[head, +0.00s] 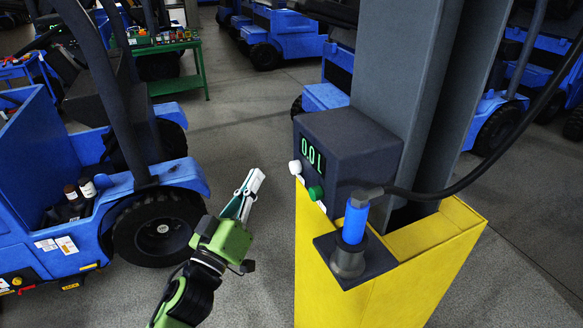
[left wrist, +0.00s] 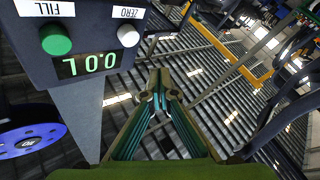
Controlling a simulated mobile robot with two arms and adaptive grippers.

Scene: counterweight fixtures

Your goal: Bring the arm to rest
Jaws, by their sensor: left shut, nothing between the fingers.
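My left gripper (head: 255,181) is at the centre of the head view, green with pale fingers. It is shut and empty, in free air left of the dark control box and the yellow base. Its closed fingers (left wrist: 157,88) also show in the left wrist view, pointing away with nothing between them. The dark control box (head: 352,150) has a lit green display (head: 311,155), a white button (head: 295,167) and a green button (head: 316,192). In the left wrist view, these buttons (left wrist: 56,40) sit by labels reading FILL and ZERO. My right gripper is out of view.
A yellow base (head: 345,295) carries a grey post (head: 393,60). A blue-handled nozzle (head: 355,222) stands in a dark holder, with a black hose. A blue forklift (head: 75,225) stands at left. A green table (head: 180,85) is behind. Grey floor is clear between forklift and base.

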